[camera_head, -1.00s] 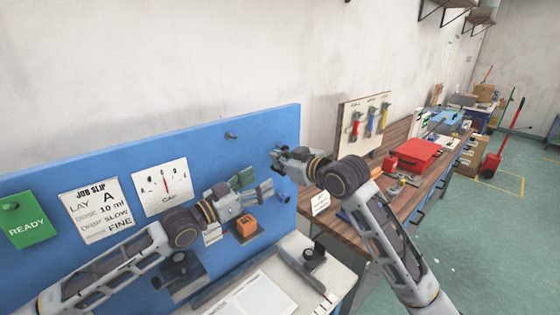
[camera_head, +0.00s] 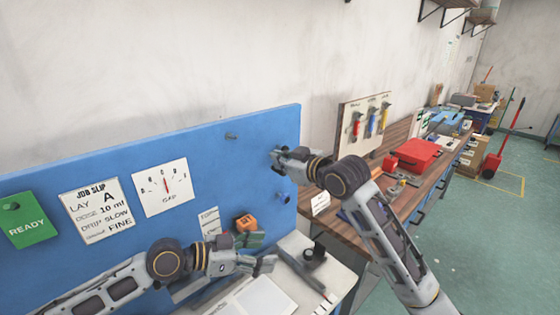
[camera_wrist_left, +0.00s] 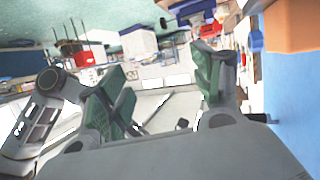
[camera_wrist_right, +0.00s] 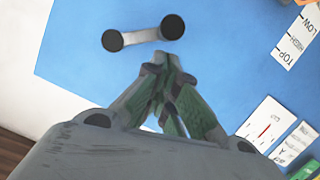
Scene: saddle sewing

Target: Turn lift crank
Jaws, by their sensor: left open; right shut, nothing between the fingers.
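The lift crank (camera_wrist_right: 144,36), a light bar with a dark round knob at each end, lies against the blue panel in the right wrist view. In the head view a dark knob (camera_head: 283,197), which looks like part of it, shows near the panel's right edge. My right gripper (camera_head: 276,160) is shut and empty, just above that knob in the head view. In the right wrist view its fingertips (camera_wrist_right: 165,62) point at the crank, with a small gap in the picture. My left gripper (camera_head: 264,252) is open and empty, low over the white bench; its spread green fingers (camera_wrist_left: 165,75) show in the left wrist view.
The blue panel (camera_head: 120,165) carries a dial card (camera_head: 162,187), a job slip (camera_head: 96,210) and a green READY tag (camera_head: 28,220). An orange block (camera_head: 246,223) is behind my left gripper. A wooden bench with a red case (camera_head: 413,153) stands right.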

